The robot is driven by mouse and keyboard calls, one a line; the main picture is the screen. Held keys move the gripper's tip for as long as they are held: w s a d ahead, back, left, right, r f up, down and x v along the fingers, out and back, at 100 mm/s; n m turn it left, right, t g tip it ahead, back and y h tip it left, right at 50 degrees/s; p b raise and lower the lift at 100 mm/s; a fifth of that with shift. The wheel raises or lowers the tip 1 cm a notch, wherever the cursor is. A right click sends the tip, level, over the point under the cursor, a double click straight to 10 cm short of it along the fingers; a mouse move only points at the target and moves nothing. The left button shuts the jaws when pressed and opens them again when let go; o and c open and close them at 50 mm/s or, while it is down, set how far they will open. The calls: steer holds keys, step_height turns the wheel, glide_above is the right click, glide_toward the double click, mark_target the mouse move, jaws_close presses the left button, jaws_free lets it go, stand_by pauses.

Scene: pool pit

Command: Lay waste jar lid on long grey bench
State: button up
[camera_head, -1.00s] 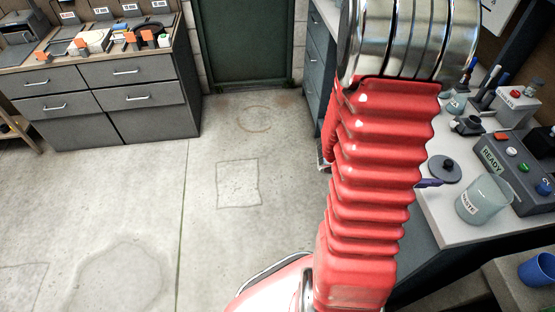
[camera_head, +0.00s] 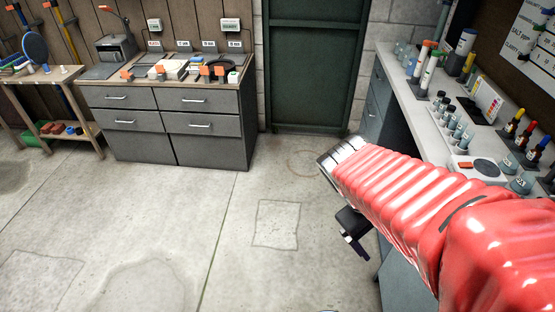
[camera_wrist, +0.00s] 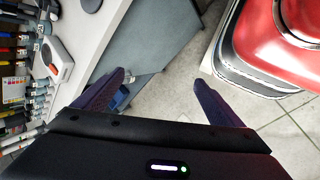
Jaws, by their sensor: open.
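My gripper (camera_head: 355,243) hangs over the floor, left of the long grey bench (camera_head: 416,108) with its pale top and grey drawers. In the wrist view, its two dark fingers (camera_wrist: 160,82) are spread with nothing held between them; floor and a grey bench side show behind. A dark round disc (camera_wrist: 91,4), cut by the top edge of the wrist view, lies on the pale bench top; it may be the waste jar lid, but I cannot be sure. The waste jar is not seen in the head view.
The bench bears bottles, dropper vials (camera_head: 515,125) and a white device with a grey disc (camera_head: 484,167). A drawer cabinet (camera_head: 170,125) stands at the back left, beside a wooden side table (camera_head: 50,78). A dark green door (camera_head: 318,65) is behind. The middle floor is clear.

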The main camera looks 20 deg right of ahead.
steer(key=w+a+r+m+t+y, duration=0.1)
steer(key=w+a+r+t+y, duration=0.1)
steer(key=a, duration=0.7)
steer(key=w+a+r+t+y, duration=0.3)
steer(key=a+r, duration=0.3)
steer(key=a, duration=0.3)
steer(key=shift+m+t+y, duration=0.4)
steer(key=shift+t+y, duration=0.1)
steer(key=shift+t, duration=0.3)
steer(key=shift+o, duration=0.7)
steer(key=shift+f, duration=0.1)
